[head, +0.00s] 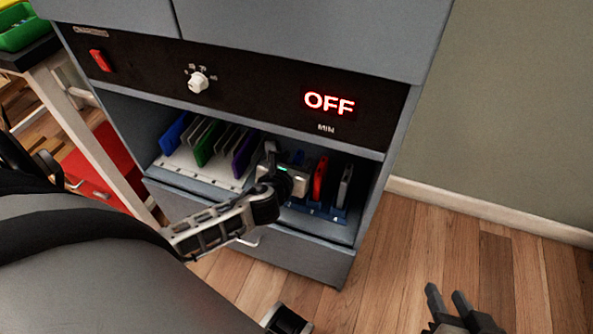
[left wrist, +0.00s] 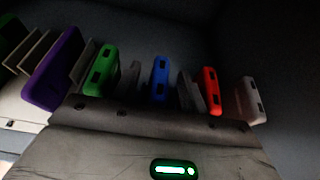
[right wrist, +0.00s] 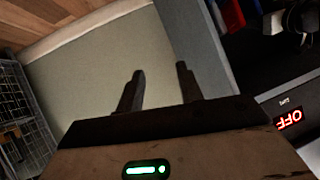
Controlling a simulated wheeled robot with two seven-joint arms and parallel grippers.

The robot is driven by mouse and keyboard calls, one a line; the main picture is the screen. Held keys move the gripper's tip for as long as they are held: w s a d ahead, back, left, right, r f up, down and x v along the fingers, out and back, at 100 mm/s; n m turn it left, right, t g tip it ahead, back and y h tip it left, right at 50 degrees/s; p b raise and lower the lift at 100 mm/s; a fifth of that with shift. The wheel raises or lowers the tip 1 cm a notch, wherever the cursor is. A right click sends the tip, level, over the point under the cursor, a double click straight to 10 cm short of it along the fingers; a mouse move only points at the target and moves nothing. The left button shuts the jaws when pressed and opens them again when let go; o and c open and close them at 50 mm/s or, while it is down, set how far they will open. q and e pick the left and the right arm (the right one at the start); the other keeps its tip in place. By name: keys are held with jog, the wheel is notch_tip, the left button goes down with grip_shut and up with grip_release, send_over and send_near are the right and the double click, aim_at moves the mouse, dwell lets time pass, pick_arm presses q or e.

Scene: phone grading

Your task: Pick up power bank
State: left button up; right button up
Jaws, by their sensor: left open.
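Several slab-shaped devices with dark ports stand upright in a row inside the cabinet; I cannot tell for certain which is the power bank. In the left wrist view they include a purple one (left wrist: 55,72), a green one (left wrist: 102,70), a blue one (left wrist: 160,78), a red one (left wrist: 209,90) and a white one (left wrist: 250,100). My left gripper (left wrist: 160,88) is open, its dark fingers on either side of the blue device. Contact is not clear. In the head view my left gripper (head: 285,160) reaches into the bay. My right gripper (head: 448,297) is open and empty.
A blue rack (head: 318,211) holds the red and pale devices; a white rack (head: 195,172) stands left of it. The control panel (head: 240,85) above reads OFF. Cabinet side walls and a drawer bound the bay. The wooden floor (head: 400,260) at right is clear.

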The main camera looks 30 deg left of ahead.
pick_arm(q)
jog(key=shift+w+a+f, duration=0.1)
jog(key=shift+w, duration=0.25)
grip_shut()
